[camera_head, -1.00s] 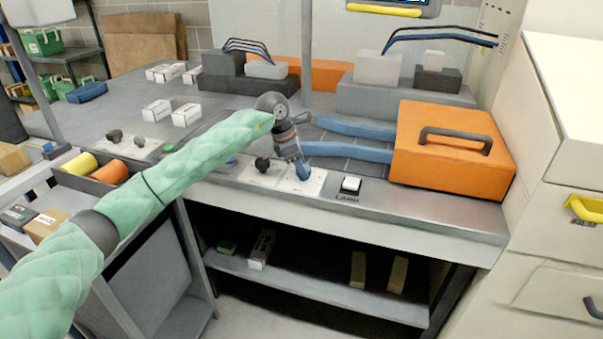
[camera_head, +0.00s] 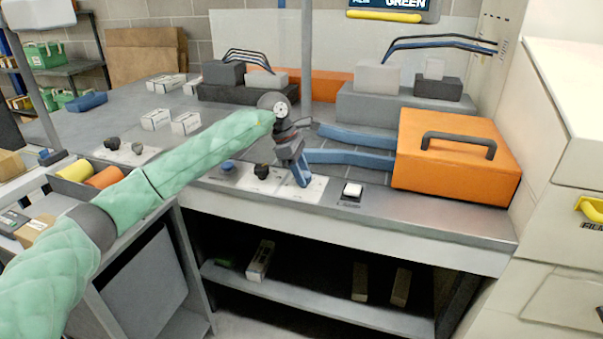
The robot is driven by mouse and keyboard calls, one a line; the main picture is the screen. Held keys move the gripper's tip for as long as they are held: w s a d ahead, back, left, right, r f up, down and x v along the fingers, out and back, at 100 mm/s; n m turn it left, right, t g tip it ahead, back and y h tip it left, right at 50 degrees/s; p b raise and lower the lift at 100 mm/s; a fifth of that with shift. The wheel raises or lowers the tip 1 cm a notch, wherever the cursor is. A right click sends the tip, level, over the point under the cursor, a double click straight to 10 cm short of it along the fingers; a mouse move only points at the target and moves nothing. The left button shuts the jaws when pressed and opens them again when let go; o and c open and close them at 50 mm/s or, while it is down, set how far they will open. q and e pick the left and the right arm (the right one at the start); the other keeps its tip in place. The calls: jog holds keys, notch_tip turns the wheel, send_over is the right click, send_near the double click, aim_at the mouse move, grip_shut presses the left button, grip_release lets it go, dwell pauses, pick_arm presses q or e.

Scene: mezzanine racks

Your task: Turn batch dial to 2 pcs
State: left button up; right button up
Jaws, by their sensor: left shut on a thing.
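My left gripper (camera_head: 303,183) points down at the front of the grey workbench, with its fingers shut at a white-labelled dial plate (camera_head: 317,188). The dial between the fingers is mostly hidden by them, and its setting cannot be read. To its left are a black knob (camera_head: 262,171) on a white plate and a blue knob (camera_head: 228,166). Two more dark knobs (camera_head: 112,143) sit farther left. The print on the plates is too small to read. My right gripper is not in view.
A white push button (camera_head: 352,190) is close to the right of my left gripper. An orange case (camera_head: 455,155) with blue arms (camera_head: 350,157) stands behind and right. White boxes (camera_head: 186,123) lie at back left. A screen (camera_head: 392,8) above partly reads "GREEN".

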pick_arm(q)
jog(key=o, duration=1)
jog(key=shift+c, duration=0.2)
jog(key=shift+w+a+r, duration=0.1)
jog(key=shift+a+r, duration=0.1)
jog(key=shift+r, duration=0.25)
jog(key=v, duration=0.6)
jog(key=shift+a+r+b, duration=0.25)
jog(key=shift+r+b, duration=0.1)
jog(key=shift+b, duration=0.1)
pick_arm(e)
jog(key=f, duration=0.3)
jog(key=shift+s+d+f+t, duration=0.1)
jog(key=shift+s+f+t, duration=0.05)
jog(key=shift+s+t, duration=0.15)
